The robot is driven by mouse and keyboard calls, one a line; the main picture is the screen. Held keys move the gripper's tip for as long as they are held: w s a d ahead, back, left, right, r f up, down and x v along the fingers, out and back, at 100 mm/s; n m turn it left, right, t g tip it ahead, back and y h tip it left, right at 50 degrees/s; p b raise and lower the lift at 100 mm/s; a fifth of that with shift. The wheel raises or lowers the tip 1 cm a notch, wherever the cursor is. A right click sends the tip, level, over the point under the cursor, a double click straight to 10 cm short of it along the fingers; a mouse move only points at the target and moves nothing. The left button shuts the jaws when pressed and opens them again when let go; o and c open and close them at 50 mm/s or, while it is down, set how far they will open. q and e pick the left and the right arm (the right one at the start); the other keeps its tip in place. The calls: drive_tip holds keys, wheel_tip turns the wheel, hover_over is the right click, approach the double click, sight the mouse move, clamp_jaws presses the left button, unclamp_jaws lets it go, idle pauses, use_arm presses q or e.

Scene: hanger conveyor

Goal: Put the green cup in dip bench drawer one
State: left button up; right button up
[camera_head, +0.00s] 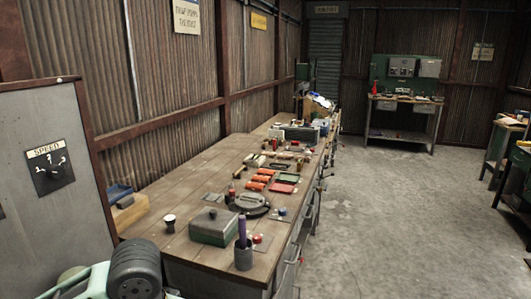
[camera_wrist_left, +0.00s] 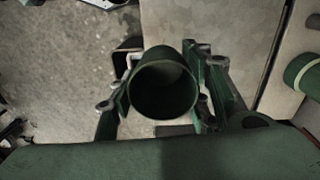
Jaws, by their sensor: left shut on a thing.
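The green cup (camera_wrist_left: 165,82) shows in the left wrist view, its round open mouth facing the camera, and it looks empty. My left gripper (camera_wrist_left: 163,88) is shut on it, with a finger at each side of the cup. The cup and the gripper do not show in the head view. A long wooden bench (camera_head: 190,255) runs away from me in the head view, with drawer fronts (camera_head: 289,252) along its right side. I cannot tell which drawer is drawer one, or whether any is open. My right gripper is not in view.
A lidded green box (camera_head: 214,227), a grey holder (camera_head: 243,258) with a purple item and several small tools crowd the bench. A grey panel marked SPEED (camera_head: 45,170) stands at the left. The concrete floor (camera_head: 400,225) right of the bench is clear.

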use_arm(q)
drive_tip(key=shift+s+a+r+n+b, duration=0.15)
drive_tip(key=shift+s+a+n, duration=0.2)
drive_tip(key=shift+s+n, duration=0.45)
drive_tip(key=shift+s+a+r+n+b, duration=0.15)
drive_tip(key=shift+s+a+n, duration=0.2)
drive_tip(key=shift+s+n, duration=0.4)
drive_tip(key=shift+f, duration=0.1)
